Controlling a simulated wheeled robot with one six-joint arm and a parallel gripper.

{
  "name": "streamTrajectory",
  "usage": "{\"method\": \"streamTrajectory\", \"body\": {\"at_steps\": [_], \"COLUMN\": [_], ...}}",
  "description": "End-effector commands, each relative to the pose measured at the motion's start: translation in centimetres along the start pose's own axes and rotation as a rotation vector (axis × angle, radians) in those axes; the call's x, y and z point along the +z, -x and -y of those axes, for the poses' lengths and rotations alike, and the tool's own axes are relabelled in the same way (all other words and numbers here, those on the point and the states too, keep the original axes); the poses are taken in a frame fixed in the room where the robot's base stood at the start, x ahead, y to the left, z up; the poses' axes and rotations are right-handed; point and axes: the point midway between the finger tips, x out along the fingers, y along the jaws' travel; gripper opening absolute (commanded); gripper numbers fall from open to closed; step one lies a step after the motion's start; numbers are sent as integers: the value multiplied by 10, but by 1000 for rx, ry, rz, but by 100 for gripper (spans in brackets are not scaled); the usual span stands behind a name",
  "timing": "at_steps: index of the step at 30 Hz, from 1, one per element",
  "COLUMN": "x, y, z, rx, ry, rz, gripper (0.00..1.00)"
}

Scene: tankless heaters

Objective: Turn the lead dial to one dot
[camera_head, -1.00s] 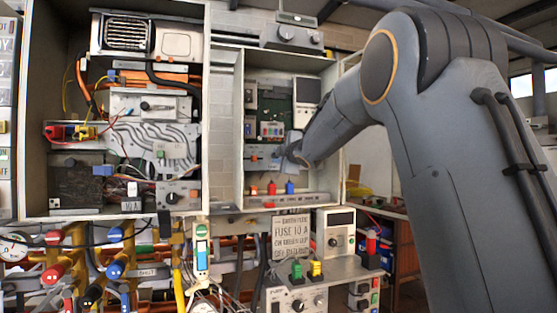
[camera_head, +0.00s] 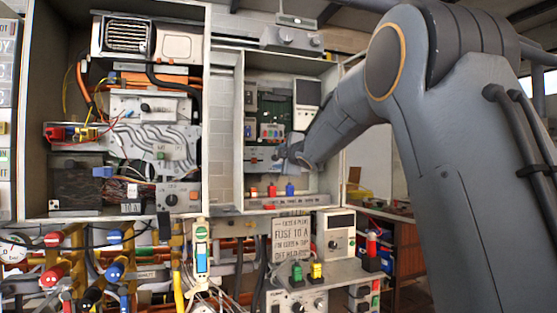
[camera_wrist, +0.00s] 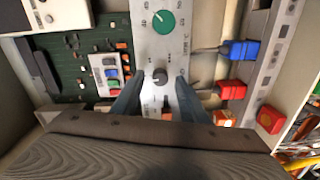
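In the wrist view, a small dark dial (camera_wrist: 160,77) sits on a pale panel (camera_wrist: 148,45), with small marks around it that I cannot read. A larger green dial (camera_wrist: 163,22) with numbered marks and a °C label is on the same panel. My gripper (camera_wrist: 160,82) is open. One fingertip is on each side of the dark dial, with a visible gap to it. I cannot tell which dot the dial points to. In the head view, my gripper (camera_head: 284,154) is at the grey panel (camera_head: 256,160) inside the right cabinet and partly hides it.
A blue connector (camera_wrist: 238,50) and a red one (camera_wrist: 229,90) stick out right of the fingers. A green circuit board (camera_wrist: 80,75) with several coloured buttons lies to the left. The right cabinet's walls (camera_head: 240,130) enclose the space. A lower shelf (camera_head: 345,270) holds coloured plugs.

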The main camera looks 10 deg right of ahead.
Motion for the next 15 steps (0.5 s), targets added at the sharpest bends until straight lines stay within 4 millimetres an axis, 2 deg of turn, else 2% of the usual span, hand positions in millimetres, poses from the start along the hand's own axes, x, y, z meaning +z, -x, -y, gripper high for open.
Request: {"method": "streamTrajectory", "body": {"at_steps": [9, 15], "x": [0, 0], "y": [47, 64], "z": [0, 0], "rx": [2, 1], "ry": [1, 0], "rz": [0, 0], "gripper": [40, 40]}}
